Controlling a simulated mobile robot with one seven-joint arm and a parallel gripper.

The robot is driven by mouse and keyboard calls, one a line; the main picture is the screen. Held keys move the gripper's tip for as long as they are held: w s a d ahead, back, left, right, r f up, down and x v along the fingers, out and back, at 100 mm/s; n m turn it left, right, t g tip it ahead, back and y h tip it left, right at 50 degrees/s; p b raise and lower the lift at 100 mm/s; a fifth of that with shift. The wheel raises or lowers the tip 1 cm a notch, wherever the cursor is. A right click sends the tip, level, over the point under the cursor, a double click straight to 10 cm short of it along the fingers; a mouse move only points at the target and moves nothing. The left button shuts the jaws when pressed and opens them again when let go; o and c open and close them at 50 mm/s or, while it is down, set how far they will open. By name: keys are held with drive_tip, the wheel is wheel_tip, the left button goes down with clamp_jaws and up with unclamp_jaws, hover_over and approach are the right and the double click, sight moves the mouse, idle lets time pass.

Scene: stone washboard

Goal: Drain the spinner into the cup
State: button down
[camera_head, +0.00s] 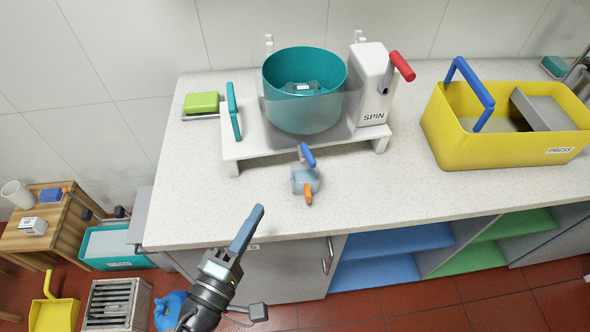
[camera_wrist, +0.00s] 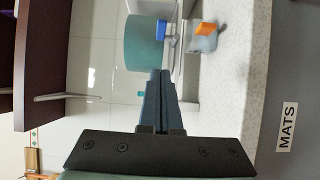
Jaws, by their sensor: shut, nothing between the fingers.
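The spinner is a teal tub (camera_head: 303,110) on a white stand beside a white box marked SPIN (camera_head: 371,88) with a red-gripped crank (camera_head: 402,66). A blue lever (camera_head: 308,156) sticks out at the stand's front. The small translucent cup (camera_head: 300,178) with an orange handle (camera_head: 308,194) stands on the counter just in front of and below that lever. The wrist view shows the tub (camera_wrist: 145,50), the blue lever (camera_wrist: 161,29) and the cup (camera_wrist: 203,42). My gripper (camera_head: 259,208) is shut and empty, in front of the counter edge, left of and apart from the cup. The cup's contents cannot be made out.
A teal upright handle (camera_head: 235,112) stands at the stand's left end, near a green block (camera_head: 201,103). A yellow PRESS tub (camera_head: 470,143) with a blue handle stands at right. The counter front (camera_head: 400,190) between is clear. Blue and green shelves (camera_head: 390,272) lie below.

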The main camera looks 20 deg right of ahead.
drive_tip(key=p, duration=0.2)
approach(305, 156)
drive_tip(key=w, duration=0.4)
drive_tip(key=shift+d+r+p, duration=0.2)
drive_tip(key=shift+d+p, duration=0.6)
drive_tip(key=shift+d, duration=1.3)
